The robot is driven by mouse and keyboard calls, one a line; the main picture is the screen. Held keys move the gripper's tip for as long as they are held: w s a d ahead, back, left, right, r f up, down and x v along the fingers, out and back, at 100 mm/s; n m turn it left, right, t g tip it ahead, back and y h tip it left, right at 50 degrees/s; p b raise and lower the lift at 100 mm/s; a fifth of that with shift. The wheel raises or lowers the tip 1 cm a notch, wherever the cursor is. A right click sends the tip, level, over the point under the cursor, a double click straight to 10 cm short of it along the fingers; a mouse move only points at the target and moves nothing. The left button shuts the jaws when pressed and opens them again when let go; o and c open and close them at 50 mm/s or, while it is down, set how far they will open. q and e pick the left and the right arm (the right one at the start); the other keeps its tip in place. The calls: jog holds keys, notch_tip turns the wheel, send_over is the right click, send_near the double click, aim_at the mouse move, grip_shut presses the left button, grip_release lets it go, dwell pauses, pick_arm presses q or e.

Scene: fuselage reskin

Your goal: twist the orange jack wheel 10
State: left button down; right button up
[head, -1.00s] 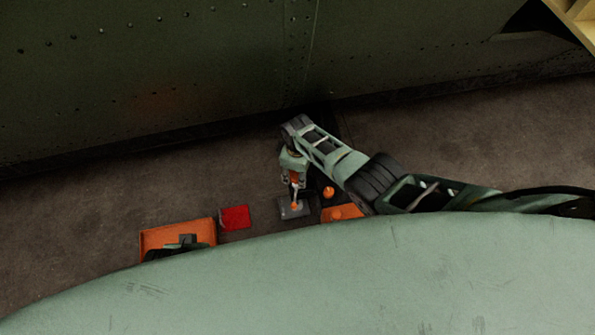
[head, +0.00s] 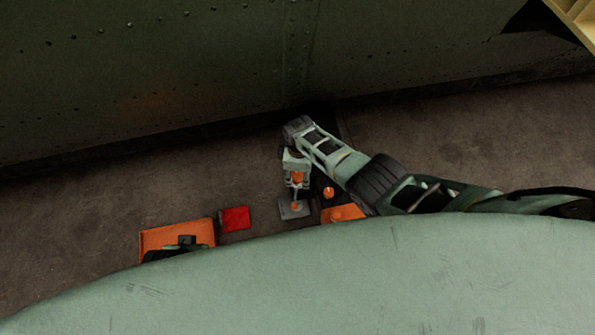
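My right arm comes in from the right and bends down at the wrist. My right gripper (head: 296,187) points down in the middle of the head view, over a small grey base plate (head: 303,212) on the floor. An orange part, likely the jack wheel (head: 297,177), shows between or just behind its fingers. More orange shows lower, just above the plate. The fingers are too small to tell whether they touch or grip the orange part. My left gripper cannot be made out.
An orange knob (head: 328,193) and an orange block (head: 342,213) sit just right of the plate. A red box (head: 235,218) and an orange tray (head: 177,234) with dark items lie to the left. The dark riveted fuselage wall (head: 200,70) stands behind. My pale green body hides the foreground.

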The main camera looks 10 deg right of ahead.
aim_at(298, 173)
pick_arm(q)
jog(key=shift+w+r, duration=0.1)
jog(key=shift+w, duration=0.25)
pick_arm(e)
jog(key=shift+o, duration=1)
jog(key=shift+w+a+r, duration=0.1)
pick_arm(q)
jog(key=shift+s, duration=0.3)
pick_arm(e)
jog(key=shift+r, duration=3.75)
